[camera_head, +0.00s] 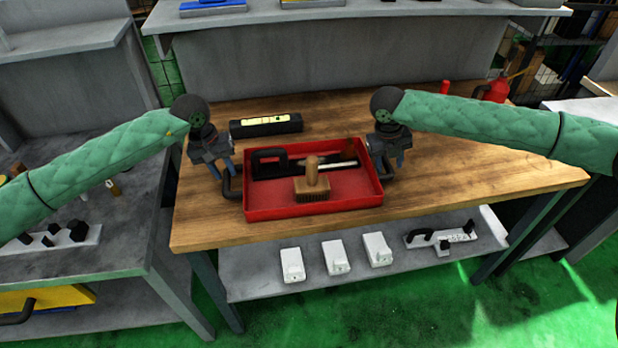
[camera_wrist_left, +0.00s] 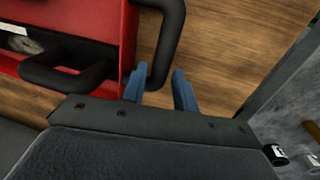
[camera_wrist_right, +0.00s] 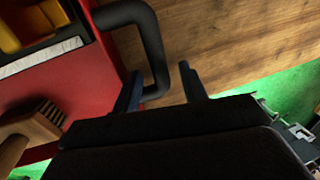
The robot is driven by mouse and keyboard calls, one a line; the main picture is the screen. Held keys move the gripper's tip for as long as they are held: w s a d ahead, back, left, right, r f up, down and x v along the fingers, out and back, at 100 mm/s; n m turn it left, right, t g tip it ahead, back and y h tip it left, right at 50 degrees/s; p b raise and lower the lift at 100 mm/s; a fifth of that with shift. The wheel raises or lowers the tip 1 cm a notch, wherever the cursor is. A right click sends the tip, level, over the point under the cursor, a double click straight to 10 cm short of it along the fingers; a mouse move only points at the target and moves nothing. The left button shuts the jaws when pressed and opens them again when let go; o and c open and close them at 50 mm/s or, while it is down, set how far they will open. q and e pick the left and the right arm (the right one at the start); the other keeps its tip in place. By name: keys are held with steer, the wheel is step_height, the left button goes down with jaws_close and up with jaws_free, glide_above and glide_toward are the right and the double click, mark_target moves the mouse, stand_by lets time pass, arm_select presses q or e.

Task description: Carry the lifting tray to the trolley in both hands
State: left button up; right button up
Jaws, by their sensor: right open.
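A red tray (camera_head: 254,212) sits on the wooden workbench, with a black bar handle at each end. My left gripper (camera_head: 210,162) is at its left end, with its fingers (camera_wrist_left: 160,80) beside and around the left handle (camera_wrist_left: 170,45); whether they press on it I cannot tell. My right gripper (camera_head: 392,155) is open at the right end, its spread fingers (camera_wrist_right: 160,80) straddling the right handle (camera_wrist_right: 153,40). The tray holds a wooden-handled brush (camera_head: 314,185), a black-handled tool (camera_head: 268,160) and other tools. I cannot make out a trolley in these views.
A black case with a yellow label (camera_head: 265,124) lies behind the tray on the workbench (camera_head: 460,185). Red items (camera_head: 494,90) stand at its back right. A grey bench (camera_head: 110,235) is at left. The shelf below (camera_head: 260,272) carries several white blocks.

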mark_target(225, 173)
arm_select(q)
steer(key=shift+d+f, duration=0.15)
steer(key=shift+f, duration=0.6)
steer(key=shift+d+f, duration=0.15)
steer(key=shift+f, duration=0.6)
arm_select(e)
steer(key=shift+d+f, duration=0.15)
steer(key=shift+f, duration=0.6)
steer(key=shift+d+f, duration=0.15)
steer(key=shift+f, duration=0.6)
arm_select(q)
steer(key=shift+c, duration=0.4)
arm_select(e)
steer(key=shift+c, duration=0.4)
arm_select(q)
steer(key=c, duration=0.4)
arm_select(e)
steer(key=c, duration=0.4)
arm_select(q)
jaws_close()
arm_select(e)
jaws_close()
arm_select(q)
steer(key=shift+r, duration=0.1)
arm_select(e)
steer(key=shift+r, duration=0.1)
